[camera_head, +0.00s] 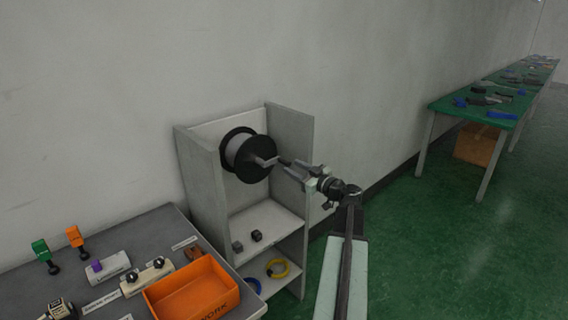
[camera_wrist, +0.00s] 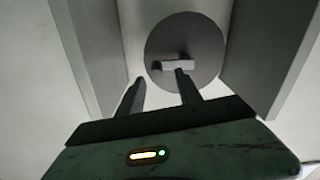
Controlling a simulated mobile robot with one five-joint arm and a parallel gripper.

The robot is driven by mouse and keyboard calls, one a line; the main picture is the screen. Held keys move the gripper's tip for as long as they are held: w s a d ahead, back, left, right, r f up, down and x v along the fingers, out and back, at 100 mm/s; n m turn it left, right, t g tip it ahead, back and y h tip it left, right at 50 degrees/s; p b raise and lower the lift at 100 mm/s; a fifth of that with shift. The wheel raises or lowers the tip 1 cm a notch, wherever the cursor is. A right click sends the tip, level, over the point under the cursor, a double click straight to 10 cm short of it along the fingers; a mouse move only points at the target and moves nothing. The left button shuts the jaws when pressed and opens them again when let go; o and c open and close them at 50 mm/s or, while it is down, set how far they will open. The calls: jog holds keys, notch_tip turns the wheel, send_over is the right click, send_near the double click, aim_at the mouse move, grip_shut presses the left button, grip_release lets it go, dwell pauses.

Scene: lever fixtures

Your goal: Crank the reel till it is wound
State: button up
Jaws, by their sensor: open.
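The reel (camera_head: 243,155) is a black-flanged drum with a pale wound core, mounted in the upper part of a grey open shelf cabinet. Its crank (camera_head: 266,161) is a light bar on the front flange with a dark handle sticking out toward my gripper. In the wrist view the reel's round face (camera_wrist: 200,42) and the crank bar (camera_wrist: 178,64) are straight ahead. My gripper (camera_head: 300,168) is open, to the right of the reel and close to the crank handle. In the wrist view the right finger overlaps the crank's end; I cannot tell whether they touch.
The cabinet's right side wall (camera_head: 292,140) stands close to my gripper. A bench with an orange bin (camera_head: 192,290) is at lower left. Green floor (camera_head: 420,240) is clear on the right.

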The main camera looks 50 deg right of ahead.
aim_at(285, 162)
jog(key=w, duration=0.4)
jog(key=w+d, duration=0.1)
jog(key=shift+w, duration=0.4)
jog(key=shift+a, duration=0.1)
grip_shut()
dwell(0.9)
